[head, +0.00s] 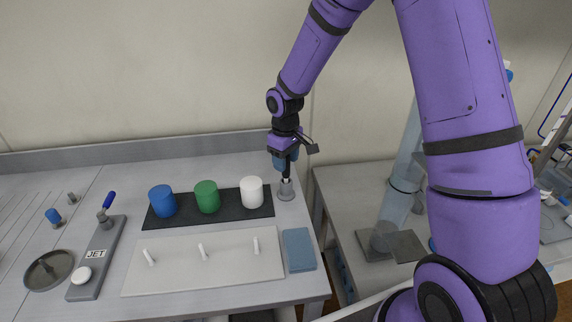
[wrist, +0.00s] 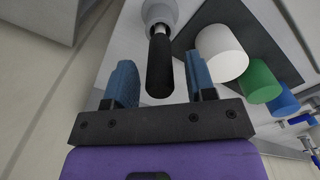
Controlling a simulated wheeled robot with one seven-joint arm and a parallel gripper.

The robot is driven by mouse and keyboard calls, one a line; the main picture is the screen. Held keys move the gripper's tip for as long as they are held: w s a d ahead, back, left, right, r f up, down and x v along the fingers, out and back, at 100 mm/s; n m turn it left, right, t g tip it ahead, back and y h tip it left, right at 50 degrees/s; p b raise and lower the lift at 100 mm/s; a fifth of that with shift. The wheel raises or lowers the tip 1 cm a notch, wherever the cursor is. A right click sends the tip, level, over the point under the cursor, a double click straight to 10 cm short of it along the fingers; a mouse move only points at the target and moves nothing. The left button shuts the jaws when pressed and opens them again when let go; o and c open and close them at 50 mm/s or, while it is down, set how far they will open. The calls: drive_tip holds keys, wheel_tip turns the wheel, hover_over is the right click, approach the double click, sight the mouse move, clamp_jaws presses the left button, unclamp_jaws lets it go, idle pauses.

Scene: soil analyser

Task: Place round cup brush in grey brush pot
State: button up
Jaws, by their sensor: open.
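The grey brush pot (head: 286,191) stands on the bench to the right of the white cup. In the wrist view its pale round top (wrist: 160,9) is at the upper edge. The brush's black handle (wrist: 159,66) and metal collar (wrist: 159,30) rise from the pot. The brush head is hidden, so its round cup shape does not show. My gripper (wrist: 162,80) is open, with one blue finger on each side of the handle and a visible gap on both sides. In the head view my gripper (head: 286,162) is directly above the pot.
Blue (head: 162,201), green (head: 207,197) and white (head: 252,192) cups stand on a black mat (head: 229,208) to the left. A pale tray (head: 180,274) with several small white pegs and a blue pad (head: 299,250) lie in front. The bench's right edge is close to the pot.

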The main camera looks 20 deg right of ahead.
wheel_tip(320, 180, up, 11)
drive_tip(key=shift+f, duration=0.2)
drive_tip(key=s+d+r+m+t, duration=0.3)
drive_tip(key=s+d+r, duration=0.1)
drive_tip(key=s+r, duration=1.05)
drive_tip(key=s+d+r+m+t, duration=0.1)
drive_tip(key=s+r, duration=0.1)
drive_tip(key=s, duration=0.6)
drive_tip(key=s+d+r+m+t, duration=0.1)
drive_tip(key=s+d+r+m, duration=0.1)
drive_tip(key=s, duration=0.6)
drive_tip(key=shift+s+r, duration=0.2)
drive_tip(key=shift+s, duration=0.1)
